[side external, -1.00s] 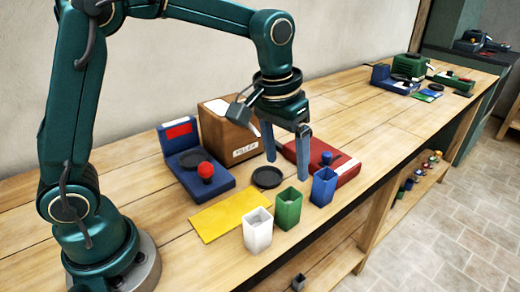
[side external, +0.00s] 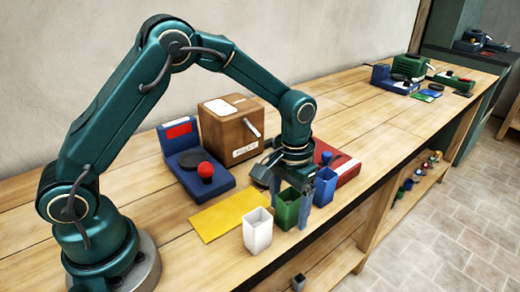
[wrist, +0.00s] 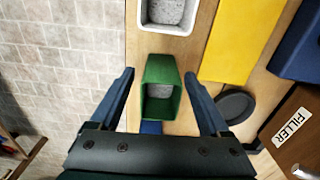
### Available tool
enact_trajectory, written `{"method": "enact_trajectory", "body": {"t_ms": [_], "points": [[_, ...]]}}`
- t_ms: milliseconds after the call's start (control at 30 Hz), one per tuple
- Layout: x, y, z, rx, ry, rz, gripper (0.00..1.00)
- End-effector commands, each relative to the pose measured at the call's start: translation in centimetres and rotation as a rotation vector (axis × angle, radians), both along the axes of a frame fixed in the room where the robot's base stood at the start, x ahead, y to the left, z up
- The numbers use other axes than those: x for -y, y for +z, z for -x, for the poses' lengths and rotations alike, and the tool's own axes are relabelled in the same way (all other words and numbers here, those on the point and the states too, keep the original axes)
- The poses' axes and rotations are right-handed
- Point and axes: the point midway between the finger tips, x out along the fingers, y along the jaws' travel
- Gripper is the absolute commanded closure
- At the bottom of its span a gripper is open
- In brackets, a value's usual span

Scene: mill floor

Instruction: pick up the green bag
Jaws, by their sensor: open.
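The green bag (side external: 288,208) is an upright, open-topped square container standing on the bench near its front edge, between a white bag (side external: 257,232) and a blue bag (side external: 325,186). My gripper (side external: 289,214) is open and low over it, with one finger on each side. In the wrist view the green bag (wrist: 160,72) lies between the two spread fingers, with a gap on both sides and grey contents showing inside. My gripper partly hides it in the side view.
A yellow sheet (side external: 229,214) lies left of the bags. Behind are a blue scale-like device with a red knob (side external: 206,171), a wooden FILLER box (side external: 225,130) and a red device (side external: 340,168). The blue bag stands close to my gripper. The bench's front edge is near.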

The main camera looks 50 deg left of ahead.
Motion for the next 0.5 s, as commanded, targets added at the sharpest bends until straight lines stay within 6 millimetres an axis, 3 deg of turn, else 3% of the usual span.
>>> {"method": "enact_trajectory", "body": {"t_ms": [100, 133, 300, 333, 500], "points": [[-0.01, 0.02, 0.01, 0.0, 0.0, 0.0, 0.2], [-0.01, 0.02, 0.01, 0.0, 0.0, 0.0, 0.28], [-0.01, 0.04, 0.01, 0.0, 0.0, 0.0, 0.93], [-0.01, 0.04, 0.01, 0.0, 0.0, 0.0, 1.0], [0.0, 0.06, 0.0, 0.0, 0.0, 0.0, 1.0]]}}
